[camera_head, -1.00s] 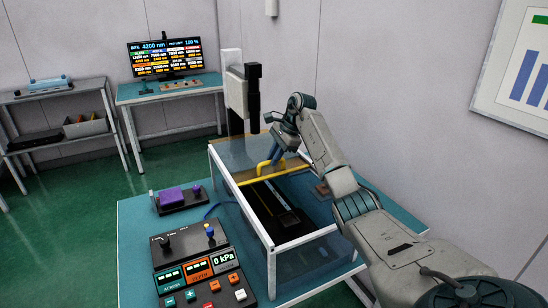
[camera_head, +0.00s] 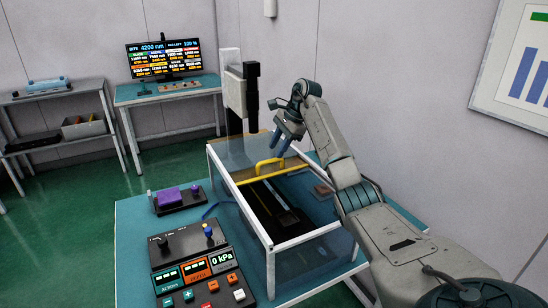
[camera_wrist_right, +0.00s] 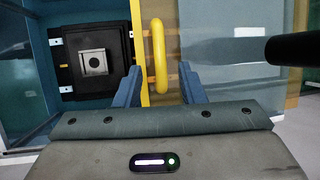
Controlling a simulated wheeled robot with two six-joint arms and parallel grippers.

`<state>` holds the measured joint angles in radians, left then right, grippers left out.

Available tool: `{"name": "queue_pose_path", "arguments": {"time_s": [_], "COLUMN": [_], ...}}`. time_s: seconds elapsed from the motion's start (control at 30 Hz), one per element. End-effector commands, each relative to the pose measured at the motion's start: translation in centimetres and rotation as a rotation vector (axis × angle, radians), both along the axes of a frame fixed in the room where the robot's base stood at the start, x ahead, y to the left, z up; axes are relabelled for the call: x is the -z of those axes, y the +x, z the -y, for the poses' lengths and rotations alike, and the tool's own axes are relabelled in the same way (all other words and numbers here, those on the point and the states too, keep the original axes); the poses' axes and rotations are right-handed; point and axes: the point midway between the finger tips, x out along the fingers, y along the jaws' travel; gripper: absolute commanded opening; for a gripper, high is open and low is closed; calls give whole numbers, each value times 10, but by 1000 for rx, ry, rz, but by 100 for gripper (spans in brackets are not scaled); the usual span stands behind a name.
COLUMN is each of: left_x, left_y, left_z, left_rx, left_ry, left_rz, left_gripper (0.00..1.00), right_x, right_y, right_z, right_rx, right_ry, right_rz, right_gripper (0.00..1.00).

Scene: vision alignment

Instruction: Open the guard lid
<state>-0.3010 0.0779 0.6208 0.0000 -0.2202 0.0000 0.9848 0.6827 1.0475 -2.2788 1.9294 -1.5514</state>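The guard lid is a clear panel with a yellow front bar (camera_head: 255,180) and a raised yellow handle (camera_head: 268,164) on a white-framed glass box (camera_head: 294,241). The panel lies behind the bar, over the rear of the box. Before the bar, the dark inside of the box shows. My right gripper (camera_head: 281,146) is above and just behind the handle, pointing down. In the right wrist view, its two blue fingers (camera_wrist_right: 159,78) are apart, with the handle (camera_wrist_right: 157,55) lined up between them, touching neither. My left gripper is out of view.
A black stage with a grey square block (camera_wrist_right: 94,62) sits inside the box. A black cylinder (camera_head: 252,97) on a column stands behind the box. A control panel (camera_head: 204,268) and a purple block (camera_head: 180,195) lie on the teal table to the left.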

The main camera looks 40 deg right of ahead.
Motion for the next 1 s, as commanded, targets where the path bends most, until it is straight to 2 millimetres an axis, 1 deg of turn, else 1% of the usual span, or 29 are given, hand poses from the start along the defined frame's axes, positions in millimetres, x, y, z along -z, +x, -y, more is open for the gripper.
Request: {"name": "queue_pose_path", "arguments": {"time_s": [0.03,0.17,0.2,0.23,0.3,0.5,1.0], "left_x": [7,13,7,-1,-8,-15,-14], "left_y": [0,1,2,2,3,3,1], "left_z": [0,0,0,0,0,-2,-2], "left_rx": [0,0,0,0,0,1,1], "left_ry": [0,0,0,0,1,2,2], "left_rz": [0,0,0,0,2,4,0], "left_gripper": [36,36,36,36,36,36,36], "right_x": [-9,-35,-45,-51,-56,-62,-62], "right_y": [-3,-10,-12,-13,-15,-18,-18], "right_z": [5,14,16,17,19,22,23], "right_rx": [2,2,2,2,2,2,1], "right_ry": [-2,-1,0,-1,-1,-1,-1], "right_rz": [5,5,2,0,-1,-1,-1], "right_gripper": [36,36,36,36,36,36,36]}}
